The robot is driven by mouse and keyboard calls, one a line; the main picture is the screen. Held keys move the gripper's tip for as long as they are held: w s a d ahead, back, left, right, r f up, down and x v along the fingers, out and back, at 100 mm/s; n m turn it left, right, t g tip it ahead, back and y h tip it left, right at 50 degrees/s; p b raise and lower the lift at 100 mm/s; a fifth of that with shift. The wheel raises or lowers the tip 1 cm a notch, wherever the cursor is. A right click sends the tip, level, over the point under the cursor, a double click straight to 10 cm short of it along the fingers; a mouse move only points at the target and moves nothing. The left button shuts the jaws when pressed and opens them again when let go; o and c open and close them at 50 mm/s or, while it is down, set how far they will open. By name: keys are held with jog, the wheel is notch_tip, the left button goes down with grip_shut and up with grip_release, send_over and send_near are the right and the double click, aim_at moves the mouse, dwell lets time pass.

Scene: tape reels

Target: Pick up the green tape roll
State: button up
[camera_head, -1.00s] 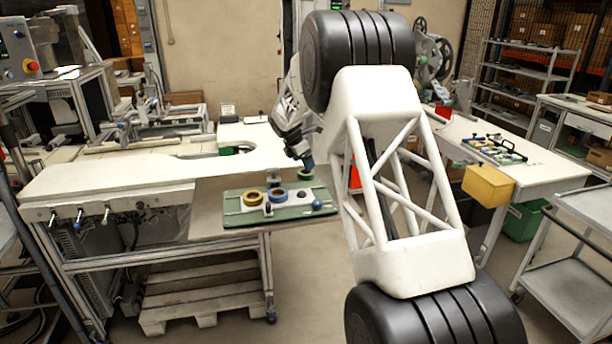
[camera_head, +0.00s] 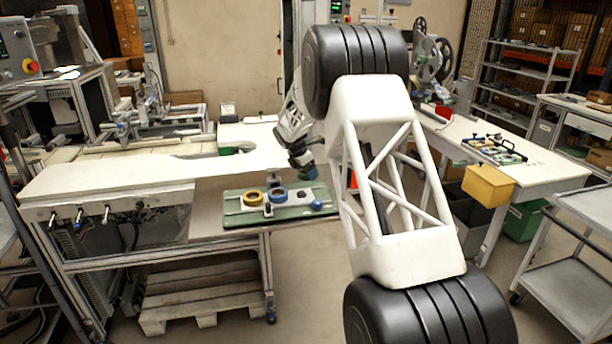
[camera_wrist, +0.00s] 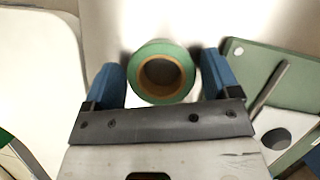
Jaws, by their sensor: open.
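The green tape roll (camera_wrist: 136,79) has a tan core and shows in the wrist view against the grey metal surface. It lies between the two blue fingertips of my gripper (camera_wrist: 165,78), which is open, with little space on either side. I cannot tell whether the fingers touch it. In the head view my gripper (camera_head: 309,170) points down at the back right edge of the green tray (camera_head: 236,219); I cannot make out the green roll there.
The tray also shows at right in the wrist view. A white worktop (camera_head: 110,185) extends to the left. A yellow bin (camera_head: 488,185) hangs at the right table.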

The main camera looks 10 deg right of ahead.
jog(key=c, duration=0.7)
jog(key=shift+r, duration=0.1)
notch_tip(320, 180, up, 10)
dwell(0.5)
dwell(0.4)
